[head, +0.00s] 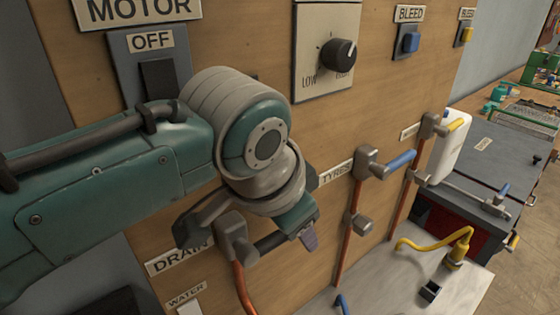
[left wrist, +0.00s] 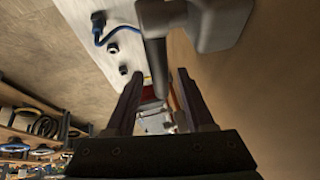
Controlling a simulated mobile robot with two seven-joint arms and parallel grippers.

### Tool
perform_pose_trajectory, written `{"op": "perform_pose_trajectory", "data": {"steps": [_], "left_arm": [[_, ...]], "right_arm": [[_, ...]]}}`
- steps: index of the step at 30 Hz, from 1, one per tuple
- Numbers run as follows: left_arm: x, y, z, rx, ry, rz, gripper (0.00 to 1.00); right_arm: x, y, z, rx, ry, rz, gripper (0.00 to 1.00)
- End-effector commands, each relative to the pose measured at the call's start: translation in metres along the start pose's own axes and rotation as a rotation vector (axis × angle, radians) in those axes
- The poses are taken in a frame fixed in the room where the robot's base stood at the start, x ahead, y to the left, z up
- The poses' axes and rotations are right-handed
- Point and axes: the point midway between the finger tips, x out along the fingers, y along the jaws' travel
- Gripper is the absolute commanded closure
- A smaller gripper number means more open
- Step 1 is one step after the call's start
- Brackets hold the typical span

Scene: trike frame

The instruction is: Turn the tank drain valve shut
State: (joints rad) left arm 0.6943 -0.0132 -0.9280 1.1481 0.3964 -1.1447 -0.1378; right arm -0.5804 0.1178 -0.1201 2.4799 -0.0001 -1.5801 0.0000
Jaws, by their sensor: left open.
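The drain valve (head: 236,247) is a grey body on a copper pipe beside the DRAIN label (head: 180,258) on the wooden panel. Its dark lever (head: 270,241) points right, roughly level with the panel's rows; its far end is partly hidden by my gripper. My left gripper (head: 248,230) is in front of the valve, with its fingers apart. In the left wrist view, the grey valve body (left wrist: 208,22) is at the top and the dark lever (left wrist: 155,62) runs down between the open fingers of my gripper (left wrist: 159,78). Contact with the lever cannot be told. My right gripper is out of view.
The tyres valve (head: 368,164) with a blue lever is to the right. A switch marked OFF (head: 157,79) and a black knob (head: 338,55) are above.

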Motion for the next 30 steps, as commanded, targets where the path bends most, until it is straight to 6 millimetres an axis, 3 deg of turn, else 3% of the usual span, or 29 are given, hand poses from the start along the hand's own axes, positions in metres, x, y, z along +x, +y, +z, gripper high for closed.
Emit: {"op": "perform_pose_trajectory", "data": {"steps": [16, 30], "left_arm": [[-0.08, 0.0, 0.0, -0.001, 0.001, -0.002, 0.47], [-0.089, 0.0, 0.001, -0.002, -0.002, 0.0, 0.47]], "right_arm": [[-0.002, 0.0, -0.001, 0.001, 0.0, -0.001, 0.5], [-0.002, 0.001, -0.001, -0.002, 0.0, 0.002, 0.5]]}}
